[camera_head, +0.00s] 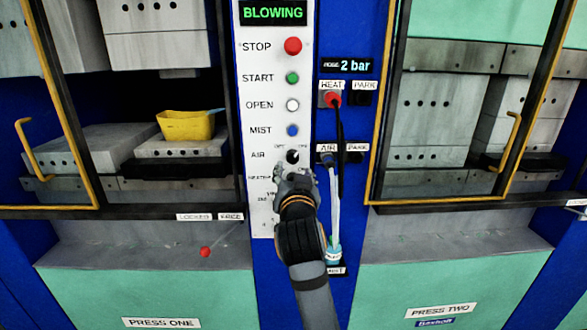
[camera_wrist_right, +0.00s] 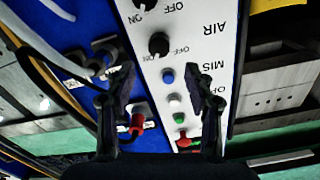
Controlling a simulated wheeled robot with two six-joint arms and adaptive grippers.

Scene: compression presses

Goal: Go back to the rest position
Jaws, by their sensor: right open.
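My right gripper (camera_head: 290,180) is in front of the white control panel (camera_head: 262,215), just below the black AIR knob (camera_head: 292,156). It partly covers the lower labels and controls. In the right wrist view, which is upside down, my right gripper (camera_wrist_right: 162,85) has its two fingers apart with nothing between them. The AIR knob (camera_wrist_right: 158,44) and the blue MIST button (camera_wrist_right: 167,76) show beyond the fingers. I cannot tell whether a fingertip touches the panel. My left gripper is not in view.
The panel display (camera_head: 273,12) reads BLOWING; the pressure display (camera_head: 346,65) reads 2 bar. Press one, left, holds a yellow part (camera_head: 187,126) on its lower block. Press two (camera_head: 430,120) is right. Yellow-framed doors, a red plug (camera_head: 333,98) and hanging hoses (camera_head: 335,200) flank the arm.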

